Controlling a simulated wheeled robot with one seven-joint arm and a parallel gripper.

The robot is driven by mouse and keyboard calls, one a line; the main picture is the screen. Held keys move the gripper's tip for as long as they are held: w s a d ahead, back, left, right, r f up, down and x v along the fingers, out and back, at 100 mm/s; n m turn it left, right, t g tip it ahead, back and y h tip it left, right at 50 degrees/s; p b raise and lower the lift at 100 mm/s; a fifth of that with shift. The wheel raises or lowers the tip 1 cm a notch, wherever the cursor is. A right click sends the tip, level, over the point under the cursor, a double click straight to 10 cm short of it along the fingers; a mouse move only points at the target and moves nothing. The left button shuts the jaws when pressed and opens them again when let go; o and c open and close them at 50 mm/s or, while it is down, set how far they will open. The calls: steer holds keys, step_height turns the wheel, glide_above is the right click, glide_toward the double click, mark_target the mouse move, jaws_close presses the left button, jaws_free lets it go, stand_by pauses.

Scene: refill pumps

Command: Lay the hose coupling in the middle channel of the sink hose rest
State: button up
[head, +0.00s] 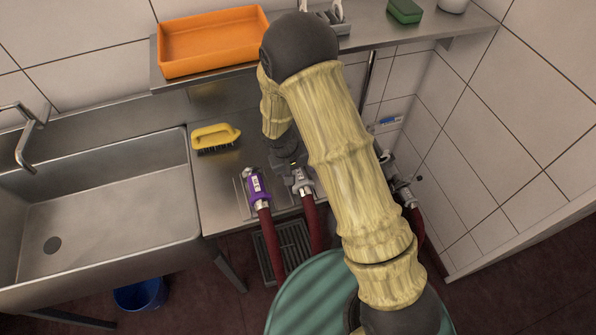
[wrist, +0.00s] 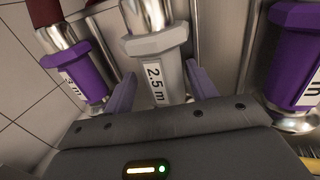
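The grey hose coupling (head: 302,182) is on a dark red hose beside the purple coupling on the steel counter. In the wrist view, the grey coupling (wrist: 158,60) bears a "2.5 m" label. My gripper (wrist: 161,82) has one finger on each side of it. The fingers stand apart, with a narrow gap on the left; contact on the right is unclear. A purple coupling (wrist: 82,78) is on one side and another (wrist: 298,62) on the other. The steel rest (head: 241,190) shows beside the left purple coupling (head: 257,188); its channels are mostly hidden.
A yellow brush (head: 215,136) lies on the counter by the sink (head: 110,200). An orange tray (head: 212,42) and a green sponge (head: 404,11) are on the shelf above. Another coupling (head: 402,192) shows right of my arm. A tiled wall closes off the right.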

steer(key=shift+s+a+f, duration=0.15)
steer(key=shift+a, duration=0.1)
steer(key=shift+a+r, duration=0.15)
steer(key=shift+r, duration=0.1)
steer(key=b+v, duration=0.1)
steer(key=v, duration=1.6)
steer(key=shift+d+b, duration=0.25)
steer(key=shift+b, duration=0.05)
steer(key=s+d+r+m+t+y, duration=0.1)
steer(key=s+d, duration=0.4)
steer(key=d, duration=0.4)
steer(key=s+d+m+y, duration=0.1)
steer(key=s+d+m, duration=0.1)
steer(key=s+d, duration=0.4)
steer(key=d, duration=0.2)
steer(key=shift+d+r+t+y, duration=0.4)
